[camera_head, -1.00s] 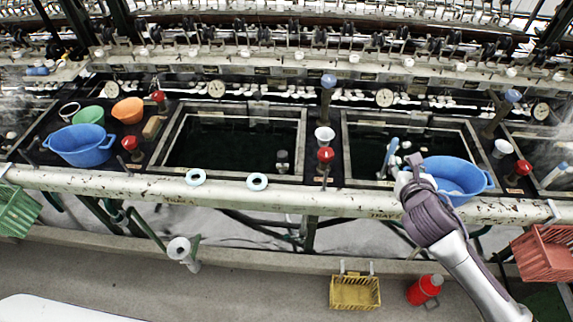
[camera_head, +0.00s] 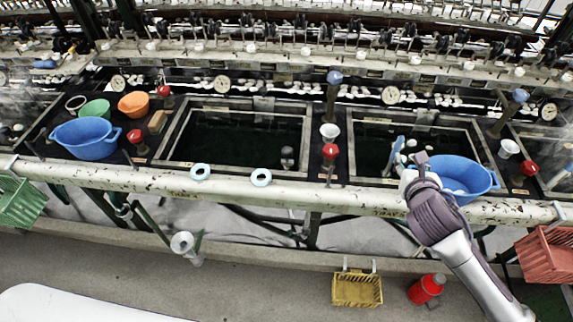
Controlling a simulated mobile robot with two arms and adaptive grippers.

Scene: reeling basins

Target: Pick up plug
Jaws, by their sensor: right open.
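My right gripper (camera_head: 398,153) is open over the front of the right dark-water basin (camera_head: 365,118), left of a blue tub (camera_head: 476,179). A light-blue finger-like part shows at its tip, and its hand hides part of the basin's front. I cannot make out a plug at the gripper. A small grey upright cylinder (camera_head: 287,155), perhaps a plug of the same kind, stands in the front right corner of the middle basin (camera_head: 200,103). My left gripper is not in view.
Two pale rings (camera_head: 261,177) lie on the front rail (camera_head: 290,195). A blue tub (camera_head: 86,139) stands left. A yellow basket (camera_head: 357,290) hangs low.

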